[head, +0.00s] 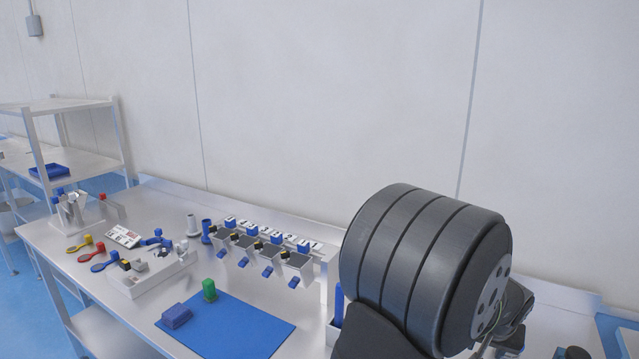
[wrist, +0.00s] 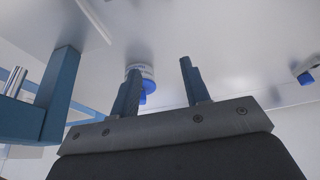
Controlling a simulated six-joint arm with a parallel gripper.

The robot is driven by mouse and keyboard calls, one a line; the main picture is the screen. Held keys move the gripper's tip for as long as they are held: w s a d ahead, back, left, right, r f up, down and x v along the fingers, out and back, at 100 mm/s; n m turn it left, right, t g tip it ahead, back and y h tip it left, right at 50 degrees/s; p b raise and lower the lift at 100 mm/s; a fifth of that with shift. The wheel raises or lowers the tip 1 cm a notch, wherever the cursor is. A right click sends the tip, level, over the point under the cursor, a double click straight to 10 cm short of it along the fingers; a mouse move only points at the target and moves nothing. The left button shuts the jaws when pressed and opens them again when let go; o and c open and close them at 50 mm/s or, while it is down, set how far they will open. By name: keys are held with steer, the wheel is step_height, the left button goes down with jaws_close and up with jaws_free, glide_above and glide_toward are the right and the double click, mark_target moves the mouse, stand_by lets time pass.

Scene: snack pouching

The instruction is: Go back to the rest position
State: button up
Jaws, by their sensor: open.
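My gripper (wrist: 163,85) shows in the wrist view with its two fingers apart and nothing between them. Behind the left finger is a white cylindrical thing with a blue part (wrist: 143,72), partly hidden by that finger; I cannot tell whether they touch. In the head view a large dark rounded link of my own arm fills the right side, and the gripper's fingers cannot be made out there.
The steel table (head: 130,215) holds a blue mat (head: 240,325) with a green-topped item (head: 209,290) and a purple-blue block (head: 176,316). A row of dispensers (head: 265,245) stands behind. Coloured scoops (head: 88,243) lie at left. A shelf rack (head: 75,104) stands far left.

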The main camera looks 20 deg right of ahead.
steer(key=w+f, duration=0.2)
steer(key=w, duration=0.1)
steer(key=shift+a, duration=0.15)
step_height(320, 180, down, 2)
steer(key=shift+f, duration=0.8)
steer(key=shift+o, duration=0.3)
